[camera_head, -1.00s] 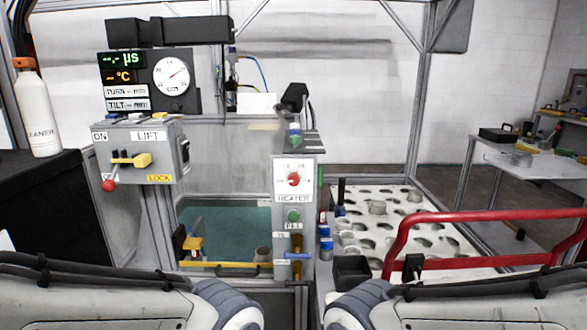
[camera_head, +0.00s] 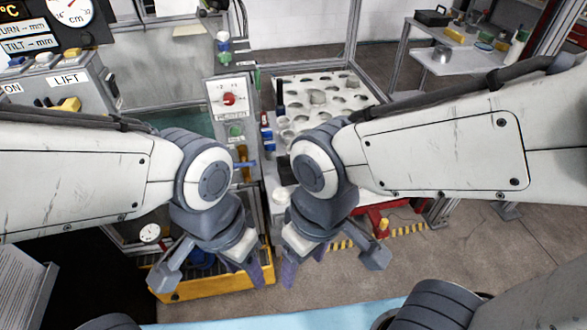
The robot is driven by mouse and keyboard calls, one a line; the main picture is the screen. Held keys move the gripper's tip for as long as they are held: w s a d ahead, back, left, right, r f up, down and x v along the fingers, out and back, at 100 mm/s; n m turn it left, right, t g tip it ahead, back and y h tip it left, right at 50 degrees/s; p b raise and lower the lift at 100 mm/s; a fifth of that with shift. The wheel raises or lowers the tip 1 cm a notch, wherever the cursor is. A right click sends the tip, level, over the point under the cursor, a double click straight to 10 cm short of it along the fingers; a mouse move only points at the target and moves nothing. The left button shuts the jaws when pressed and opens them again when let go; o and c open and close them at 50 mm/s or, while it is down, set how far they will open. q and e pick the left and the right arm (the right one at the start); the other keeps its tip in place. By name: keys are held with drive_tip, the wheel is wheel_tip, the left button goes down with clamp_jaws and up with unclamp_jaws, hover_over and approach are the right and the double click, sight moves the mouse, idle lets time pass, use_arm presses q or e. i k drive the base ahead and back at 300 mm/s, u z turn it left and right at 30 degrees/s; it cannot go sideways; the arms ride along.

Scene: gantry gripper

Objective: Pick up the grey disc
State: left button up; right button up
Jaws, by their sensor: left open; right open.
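A short grey round piece (camera_head: 318,97) sits on the white perforated tray (camera_head: 345,84) beyond my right arm; I cannot tell for certain whether it is the grey disc. My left gripper (camera_head: 251,270) is open and points down in front of the control column, over the yellow-edged tray. My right gripper (camera_head: 292,268) is open and points down beside it, a short gap to the right. Both look empty and are well in front of the perforated tray. My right arm hides the tray's near part.
The control column (camera_head: 225,115) with a red knob stands behind my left gripper. The LIFT box (camera_head: 68,85) is at the left. A yellow-edged tray (camera_head: 215,287) lies low in front. A side table (camera_head: 460,62) stands at the back right. The floor at right is open.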

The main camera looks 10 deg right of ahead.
sight(281, 196)
drive_tip(key=z, duration=0.05)
drive_tip(key=k, duration=0.3)
drive_tip(key=u, duration=0.8)
drive_tip(key=i, duration=0.95)
drive_tip(key=z, duration=0.1)
